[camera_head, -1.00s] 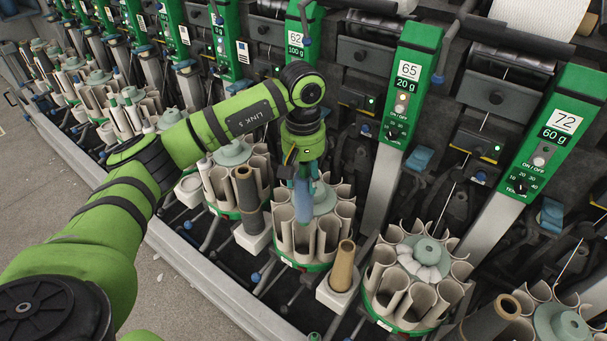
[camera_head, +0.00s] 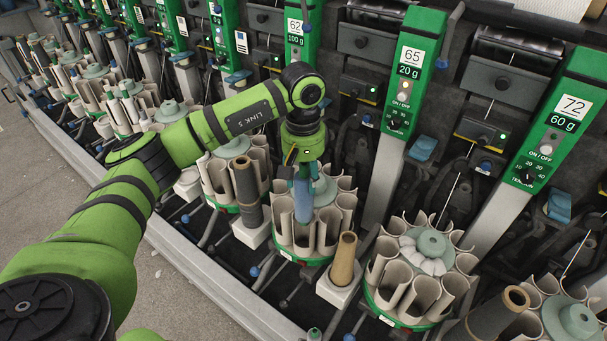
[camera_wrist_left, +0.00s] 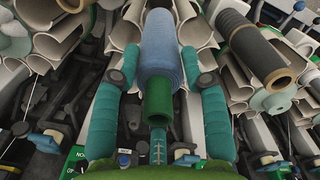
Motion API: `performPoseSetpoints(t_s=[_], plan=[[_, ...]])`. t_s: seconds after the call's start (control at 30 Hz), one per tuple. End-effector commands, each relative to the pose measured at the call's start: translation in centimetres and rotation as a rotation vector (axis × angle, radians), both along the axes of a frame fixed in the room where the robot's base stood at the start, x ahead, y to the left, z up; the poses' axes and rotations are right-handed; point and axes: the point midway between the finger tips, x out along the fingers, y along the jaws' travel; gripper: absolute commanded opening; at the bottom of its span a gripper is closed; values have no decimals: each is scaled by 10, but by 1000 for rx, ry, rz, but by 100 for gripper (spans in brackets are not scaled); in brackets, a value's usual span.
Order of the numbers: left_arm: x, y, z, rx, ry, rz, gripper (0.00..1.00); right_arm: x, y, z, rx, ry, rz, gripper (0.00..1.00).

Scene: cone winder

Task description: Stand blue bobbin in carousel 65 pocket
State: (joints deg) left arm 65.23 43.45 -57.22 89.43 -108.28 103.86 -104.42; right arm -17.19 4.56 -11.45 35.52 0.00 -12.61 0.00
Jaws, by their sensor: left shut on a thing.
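My left gripper (camera_head: 303,172) points down and is shut on the blue bobbin (camera_head: 303,205). In the left wrist view the teal fingers (camera_wrist_left: 162,80) are on both sides of the blue bobbin (camera_wrist_left: 160,50), whose green tube end faces the camera. The bobbin hangs roughly upright over the front pockets of a carousel (camera_head: 297,257) with cream pockets, left of the post with the 65 sign (camera_head: 411,57). I cannot tell whether its lower end is inside a pocket or above it. My right gripper is not in view.
A tan cone tube (camera_head: 343,260) stands on a white block in front of this carousel. A dark bobbin (camera_head: 247,192) stands to its left. Another carousel (camera_head: 405,322) is on the right, below the 72 sign (camera_head: 573,105). Grey floor (camera_head: 170,290) lies along the machine's front.

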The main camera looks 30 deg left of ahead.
Motion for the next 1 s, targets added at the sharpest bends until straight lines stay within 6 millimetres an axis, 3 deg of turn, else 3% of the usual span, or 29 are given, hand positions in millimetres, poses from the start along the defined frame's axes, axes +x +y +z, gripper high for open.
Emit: performPoseSetpoints(t_s=[0.23, 0.67, 1.0], plan=[[0, 0, -17, 0, -1, 1, 18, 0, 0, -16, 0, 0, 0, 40], [0, 0, -19, -1, -1, 0, 18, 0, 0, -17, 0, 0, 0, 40], [0, 0, -38, -1, -1, 0, 18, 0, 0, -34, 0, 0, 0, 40]])
